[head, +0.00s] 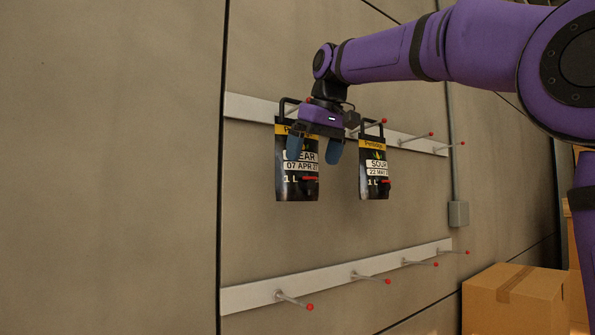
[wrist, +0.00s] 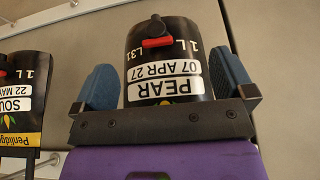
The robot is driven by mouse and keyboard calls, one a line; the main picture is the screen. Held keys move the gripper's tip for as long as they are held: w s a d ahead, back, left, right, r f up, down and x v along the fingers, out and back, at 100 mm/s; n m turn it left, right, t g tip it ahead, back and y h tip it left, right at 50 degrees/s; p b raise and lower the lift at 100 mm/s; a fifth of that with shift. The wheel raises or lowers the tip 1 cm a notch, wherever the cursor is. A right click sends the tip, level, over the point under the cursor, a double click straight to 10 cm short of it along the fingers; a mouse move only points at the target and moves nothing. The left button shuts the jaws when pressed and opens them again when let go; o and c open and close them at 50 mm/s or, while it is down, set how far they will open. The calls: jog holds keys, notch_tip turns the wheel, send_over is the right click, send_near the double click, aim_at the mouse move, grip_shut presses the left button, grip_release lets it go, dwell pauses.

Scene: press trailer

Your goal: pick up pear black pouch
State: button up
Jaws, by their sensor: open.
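The pear black pouch (head: 297,185) hangs by its top loop from the upper rail in the head view. Its label reads PEAR, 07 APR 27, 1 L, and it has a red spout. It also shows in the wrist view (wrist: 180,68), upside down, between the two blue fingers. My gripper (head: 315,152) is open in front of the pouch's upper part, with one finger to each side in the wrist view (wrist: 163,86). I cannot tell whether a finger touches it. My gripper hides part of the pouch's top and label.
A second black pouch (head: 374,170), dated 22 MAY, hangs close by on the right. The upper rail (head: 250,107) has more red-tipped pegs to the right. The lower rail (head: 250,296) has several empty pegs. A cardboard box (head: 515,300) stands at the lower right.

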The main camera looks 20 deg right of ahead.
aim_at(310, 175)
jog(key=shift+x, duration=2.65)
jog(key=shift+s+d+r, duration=0.1)
jog(key=shift+s+d, duration=0.05)
grip_shut()
